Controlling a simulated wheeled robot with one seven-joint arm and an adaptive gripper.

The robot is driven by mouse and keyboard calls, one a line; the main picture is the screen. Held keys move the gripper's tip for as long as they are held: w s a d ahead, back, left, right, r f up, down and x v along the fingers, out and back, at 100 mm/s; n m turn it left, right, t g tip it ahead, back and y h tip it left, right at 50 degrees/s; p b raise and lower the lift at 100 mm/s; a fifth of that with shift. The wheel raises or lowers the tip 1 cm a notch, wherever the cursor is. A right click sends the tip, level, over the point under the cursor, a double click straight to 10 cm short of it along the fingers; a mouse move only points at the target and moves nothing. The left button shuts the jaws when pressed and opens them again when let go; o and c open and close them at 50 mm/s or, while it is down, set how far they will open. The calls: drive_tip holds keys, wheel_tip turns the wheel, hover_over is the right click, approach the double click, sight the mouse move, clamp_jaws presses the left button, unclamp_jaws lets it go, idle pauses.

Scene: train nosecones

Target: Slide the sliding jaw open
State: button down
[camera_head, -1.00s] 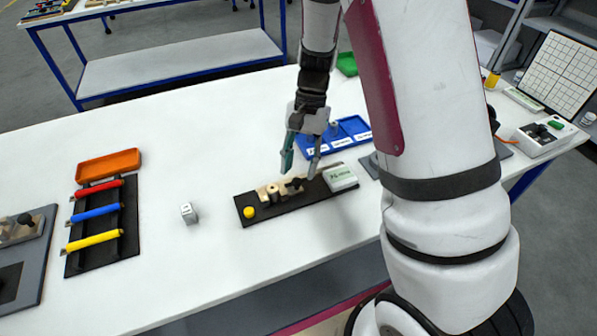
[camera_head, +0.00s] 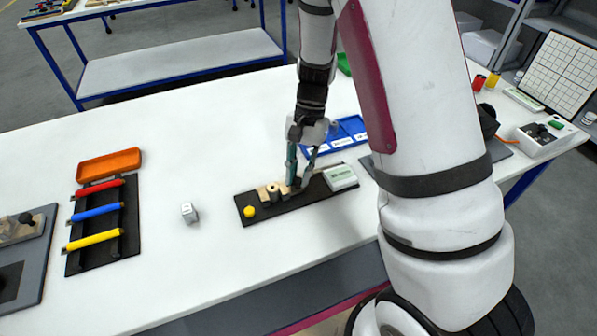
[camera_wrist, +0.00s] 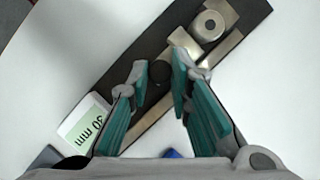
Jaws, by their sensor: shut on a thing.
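A dark vise base (camera_head: 290,196) lies on the white table in the middle of the head view. On it are tan metal jaw blocks (camera_head: 264,194), a small ring-shaped part and a yellow button (camera_head: 249,211). In the wrist view a black knob (camera_wrist: 160,72) stands on the sliding jaw, beside the metal block (camera_wrist: 188,45) and the round part (camera_wrist: 210,24). My gripper (camera_head: 298,183) is down at the sliding jaw, and in the wrist view its teal fingers (camera_wrist: 159,80) are shut on the knob. The fingers partly hide the jaw.
A white display block (camera_head: 341,177) with a mm reading sits at the base's right end. A blue tray (camera_head: 335,136) is behind. A small grey cube (camera_head: 188,213) stands to the left, near a rack of coloured handles (camera_head: 100,232). The table in front is clear.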

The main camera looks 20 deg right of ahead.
drive_tip(key=shift+d, duration=1.25)
drive_tip(key=c, duration=1.5)
unclamp_jaws()
drive_tip(key=shift+d, duration=0.1)
drive_tip(key=shift+o, duration=0.2)
drive_tip(key=shift+w+r, duration=0.1)
drive_tip(key=v, duration=1.1)
drive_tip(key=shift+r, duration=0.4)
